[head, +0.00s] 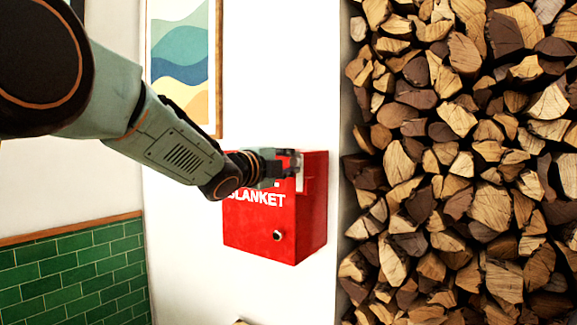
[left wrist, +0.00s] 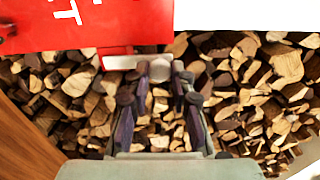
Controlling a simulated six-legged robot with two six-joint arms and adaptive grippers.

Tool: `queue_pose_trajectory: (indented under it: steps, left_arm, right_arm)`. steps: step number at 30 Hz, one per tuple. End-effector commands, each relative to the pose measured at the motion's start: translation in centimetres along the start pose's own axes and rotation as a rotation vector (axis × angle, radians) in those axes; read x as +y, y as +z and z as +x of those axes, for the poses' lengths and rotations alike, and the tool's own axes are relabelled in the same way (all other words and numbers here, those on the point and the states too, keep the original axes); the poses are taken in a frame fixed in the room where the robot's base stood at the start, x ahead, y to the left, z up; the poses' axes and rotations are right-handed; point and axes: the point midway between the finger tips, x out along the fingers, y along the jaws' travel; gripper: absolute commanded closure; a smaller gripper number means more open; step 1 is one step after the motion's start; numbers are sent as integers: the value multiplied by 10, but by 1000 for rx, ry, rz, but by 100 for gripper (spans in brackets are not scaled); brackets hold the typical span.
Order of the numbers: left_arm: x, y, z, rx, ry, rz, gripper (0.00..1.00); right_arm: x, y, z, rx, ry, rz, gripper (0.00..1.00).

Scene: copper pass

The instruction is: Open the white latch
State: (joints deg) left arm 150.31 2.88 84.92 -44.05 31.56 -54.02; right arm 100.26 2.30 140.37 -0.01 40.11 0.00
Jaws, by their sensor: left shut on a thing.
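A red box (head: 275,228) with the word BLANKET on its front is fixed to the white wall in the head view. The white latch (head: 300,178) is at the box's upper right edge, partly hidden by my left gripper (head: 287,165). In the left wrist view the latch (left wrist: 120,62) shows beside the fingers, and a pale piece of it lies between the fingertips. My left gripper (left wrist: 160,70) is shut on it. The box's red front (left wrist: 110,22) fills the upper left of that view. My right gripper is in neither view.
Stacked firewood (head: 460,170) stands just right of the box. A framed wave picture (head: 180,65) hangs at the upper left, near my left arm. Green tiles (head: 75,270) cover the lower left wall. A small round knob (head: 277,235) is on the box front.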

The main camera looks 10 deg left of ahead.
Motion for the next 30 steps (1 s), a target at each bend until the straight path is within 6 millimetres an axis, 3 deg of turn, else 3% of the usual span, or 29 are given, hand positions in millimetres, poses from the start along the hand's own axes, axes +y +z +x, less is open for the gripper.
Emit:
queue_pose_trajectory:
  steps: [5, 6, 13, 23, 30]
  left_arm:
    - [5, -1, 0, 3, 10, 4, 100]
    - [5, -1, 0, 3, 10, 4, 74]
    - [3, -1, 0, 2, 7, 1, 55]
    - [2, 0, -2, 0, 4, -1, 55]
    - [1, 0, -28, 0, 3, -3, 55]
  right_arm:
    - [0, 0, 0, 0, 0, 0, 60]
    - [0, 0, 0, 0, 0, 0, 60]
    - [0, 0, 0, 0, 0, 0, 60]
    - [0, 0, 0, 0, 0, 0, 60]
    - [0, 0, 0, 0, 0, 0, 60]
